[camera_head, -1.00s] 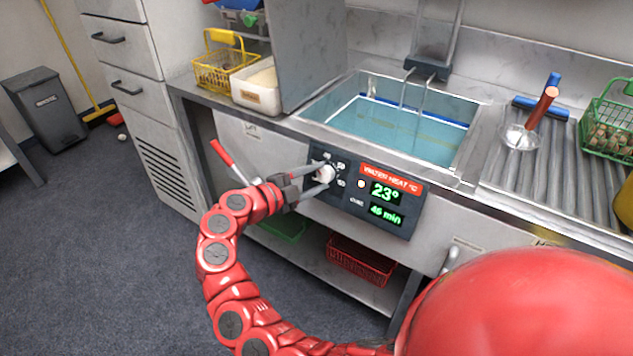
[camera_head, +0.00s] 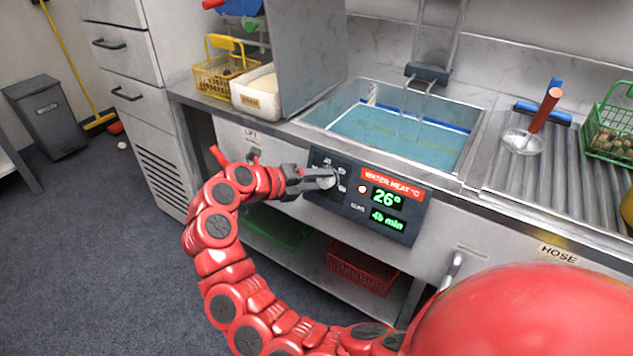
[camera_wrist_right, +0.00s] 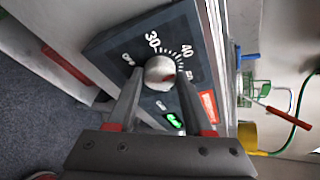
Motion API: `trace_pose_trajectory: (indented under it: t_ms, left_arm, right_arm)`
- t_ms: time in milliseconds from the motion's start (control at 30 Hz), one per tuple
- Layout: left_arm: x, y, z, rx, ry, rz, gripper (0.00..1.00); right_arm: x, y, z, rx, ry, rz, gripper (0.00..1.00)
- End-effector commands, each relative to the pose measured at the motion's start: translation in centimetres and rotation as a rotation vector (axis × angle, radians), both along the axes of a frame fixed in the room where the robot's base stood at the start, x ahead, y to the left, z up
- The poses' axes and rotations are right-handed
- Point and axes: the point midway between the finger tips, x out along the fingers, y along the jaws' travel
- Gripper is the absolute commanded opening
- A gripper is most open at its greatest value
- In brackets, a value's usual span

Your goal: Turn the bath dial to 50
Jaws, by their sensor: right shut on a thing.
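The bath dial (camera_wrist_right: 160,72) is a round silver knob on the dark water heat panel (camera_wrist_right: 110,50). Its printed scale shows OFF, 30, 40 and 50. A reddish mark on the knob's right edge faces the side near 50. My right gripper (camera_head: 318,180) is shut on the dial, with one finger on each side of it; its grey fingers also show in the right wrist view (camera_wrist_right: 158,90). In the head view the gripper partly covers the dial. The display (camera_head: 387,198) reads 26° and 45 min. My left gripper is out of view.
The water-filled basin (camera_head: 400,130) lies above the panel. A red basket (camera_head: 362,272) and a green one (camera_head: 278,228) sit on the shelf below. A yellow basket (camera_head: 222,78) and a white bin (camera_head: 256,95) stand on the counter at left.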

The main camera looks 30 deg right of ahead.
Motion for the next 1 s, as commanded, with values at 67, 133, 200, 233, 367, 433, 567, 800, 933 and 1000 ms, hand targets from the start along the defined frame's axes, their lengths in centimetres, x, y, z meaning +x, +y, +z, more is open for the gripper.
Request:
trace_pose_trajectory:
  t_ms: [67,133,200,233,367,433,567,800,933,1000]
  left_arm:
    - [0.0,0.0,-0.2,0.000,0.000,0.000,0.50]
    - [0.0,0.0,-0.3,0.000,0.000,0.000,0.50]
    - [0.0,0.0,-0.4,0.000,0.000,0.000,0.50]
    - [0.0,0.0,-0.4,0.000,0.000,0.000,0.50]
    - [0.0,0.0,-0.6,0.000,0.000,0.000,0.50]
    - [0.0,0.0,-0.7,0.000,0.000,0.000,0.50]
    - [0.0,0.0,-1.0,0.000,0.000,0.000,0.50]
    - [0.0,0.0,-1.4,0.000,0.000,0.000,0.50]
    - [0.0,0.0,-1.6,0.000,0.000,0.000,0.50]
    - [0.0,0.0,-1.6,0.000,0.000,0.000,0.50]
  right_arm:
    - [-0.1,0.0,-0.2,0.032,-0.064,-0.024,0.00]
    - [-0.2,-0.1,-0.1,0.055,-0.122,-0.045,0.00]
    - [-0.1,-0.1,-0.1,0.080,-0.179,-0.064,0.00]
    - [-0.1,-0.1,-0.1,0.090,-0.204,-0.073,0.00]
    - [-0.3,-0.1,0.0,0.136,-0.314,-0.112,0.00]
    - [-0.3,-0.2,0.0,0.159,-0.371,-0.131,0.00]
    - [-0.3,-0.2,0.1,0.200,-0.473,-0.166,0.00]
    - [-0.4,-0.3,0.2,0.264,-0.629,-0.219,0.00]
    - [-0.5,-0.4,0.2,0.290,-0.690,-0.243,0.00]
    - [-0.6,-0.4,0.2,0.301,-0.715,-0.253,0.00]
